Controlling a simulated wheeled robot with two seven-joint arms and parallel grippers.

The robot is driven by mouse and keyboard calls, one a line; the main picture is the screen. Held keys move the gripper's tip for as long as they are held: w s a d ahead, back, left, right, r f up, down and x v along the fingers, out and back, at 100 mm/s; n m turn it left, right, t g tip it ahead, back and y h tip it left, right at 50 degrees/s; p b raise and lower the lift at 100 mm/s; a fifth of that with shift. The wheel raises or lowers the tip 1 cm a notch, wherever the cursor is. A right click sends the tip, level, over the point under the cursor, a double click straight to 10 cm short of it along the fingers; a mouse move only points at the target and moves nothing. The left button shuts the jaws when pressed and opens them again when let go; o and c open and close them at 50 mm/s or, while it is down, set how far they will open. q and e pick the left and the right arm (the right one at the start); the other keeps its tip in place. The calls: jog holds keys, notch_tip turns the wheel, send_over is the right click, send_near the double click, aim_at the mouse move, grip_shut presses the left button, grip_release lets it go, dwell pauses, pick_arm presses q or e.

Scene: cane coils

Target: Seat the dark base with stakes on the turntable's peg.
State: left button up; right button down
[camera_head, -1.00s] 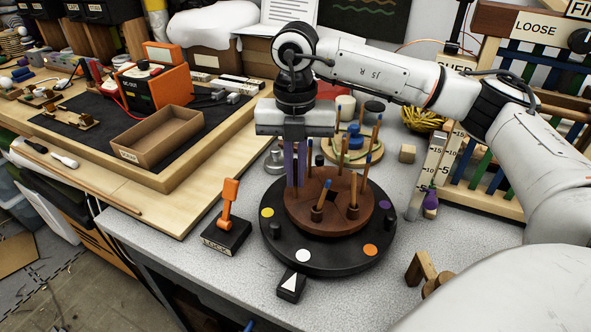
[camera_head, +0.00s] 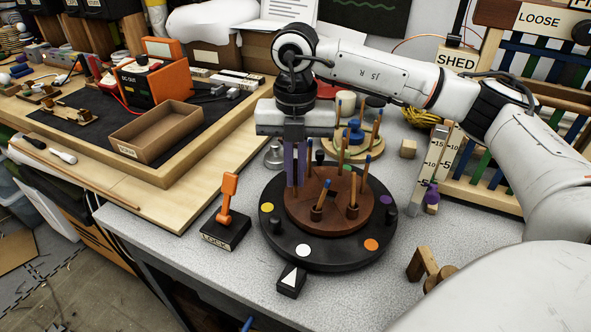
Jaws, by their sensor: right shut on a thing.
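The dark brown round base (camera_head: 318,226) has several upright stakes with blue or green tips. It is over the middle of the black turntable (camera_head: 325,257), which has coloured dots round its rim. A dark diamond mark shows at the base's centre, partly behind stakes. I cannot tell whether the base touches the turntable or hovers just above it. The peg is hidden. My left gripper is not in view.
An orange-handled lock block (camera_head: 226,222) stands left of the turntable, and a black block with a white triangle (camera_head: 291,281) in front. A pale wooden base with stakes (camera_head: 372,152) stands behind. Grey tabletop is clear at front left.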

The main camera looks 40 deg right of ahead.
jog(key=shift+f, duration=0.1)
dwell(0.4)
jog(key=shift+f+b, duration=0.35)
jog(key=shift+f, duration=0.05)
jog(key=c, duration=1.8)
grip_release()
jog(key=shift+c, duration=0.2)
notch_tip(320, 180, up, 10)
jog(key=shift+r, duration=0.2)
